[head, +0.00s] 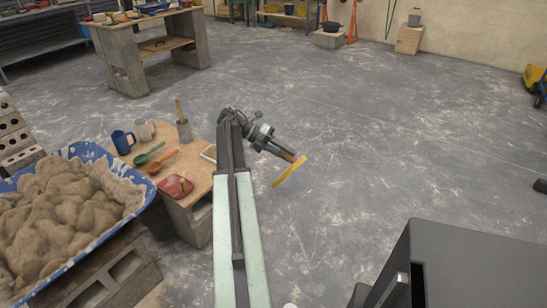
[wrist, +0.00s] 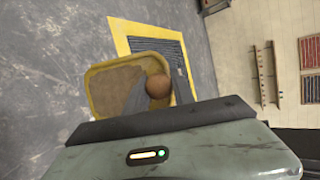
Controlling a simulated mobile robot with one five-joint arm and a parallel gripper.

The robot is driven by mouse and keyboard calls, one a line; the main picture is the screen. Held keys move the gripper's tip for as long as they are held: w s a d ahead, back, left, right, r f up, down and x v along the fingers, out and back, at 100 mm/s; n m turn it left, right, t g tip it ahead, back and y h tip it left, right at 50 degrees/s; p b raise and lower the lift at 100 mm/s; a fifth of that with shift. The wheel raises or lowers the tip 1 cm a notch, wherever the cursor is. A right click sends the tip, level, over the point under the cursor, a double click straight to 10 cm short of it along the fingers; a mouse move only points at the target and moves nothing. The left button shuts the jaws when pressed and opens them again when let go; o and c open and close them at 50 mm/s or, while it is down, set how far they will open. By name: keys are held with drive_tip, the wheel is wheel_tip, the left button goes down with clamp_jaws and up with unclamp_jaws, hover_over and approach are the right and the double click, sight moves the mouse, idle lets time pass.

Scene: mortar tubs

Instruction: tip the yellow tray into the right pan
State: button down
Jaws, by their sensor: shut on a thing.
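My gripper (head: 290,156) is out over the open floor, right of the wooden table. It is shut on the yellow tray (head: 289,171), which shows nearly edge-on as a thin slanted strip, off the ground. In the wrist view the yellow tray (wrist: 89,98) has a rounded rim and a sandy brown inside; whether that is a load or bare floor of the tray I cannot tell. A round brown knob (wrist: 158,88) shows between my dark fingers. A dark pan (head: 332,27) stands on a block at the far back; I cannot tell if it is the right pan.
A blue tub (head: 142,180) of lumpy mortar stands at left. The wooden table (head: 178,205) holds mugs, spoons and a red item. A grey bucket (head: 414,17) stands on a box at the back. A dark cabinet (head: 480,265) is at lower right. The middle floor is clear.

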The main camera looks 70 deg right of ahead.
drive_tip(key=a+r+m+t+p, duration=0.1)
drive_tip(key=p, duration=0.2)
drive_tip(key=w+a+r+m+t+p, duration=0.1)
drive_tip(key=a+p, duration=0.1)
drive_tip(key=shift+w+r+y+p, duration=0.1)
drive_tip(key=shift+r+y+p, duration=0.1)
drive_tip(key=shift+y+p, duration=0.2)
drive_tip(key=a+m+t+h+p, duration=0.1)
drive_tip(key=m+t+p, duration=0.1)
drive_tip(key=w+a+m+t+h+p, duration=0.1)
drive_tip(key=a+t+p, duration=0.1)
drive_tip(key=t+p, duration=0.1)
drive_tip(key=w+a+m+t+h+p, duration=0.1)
drive_tip(key=a+m+t+p, duration=0.1)
drive_tip(key=shift+r+m+p, duration=0.25)
drive_tip(key=shift+m+p, duration=0.05)
drive_tip(key=shift+p, duration=0.1)
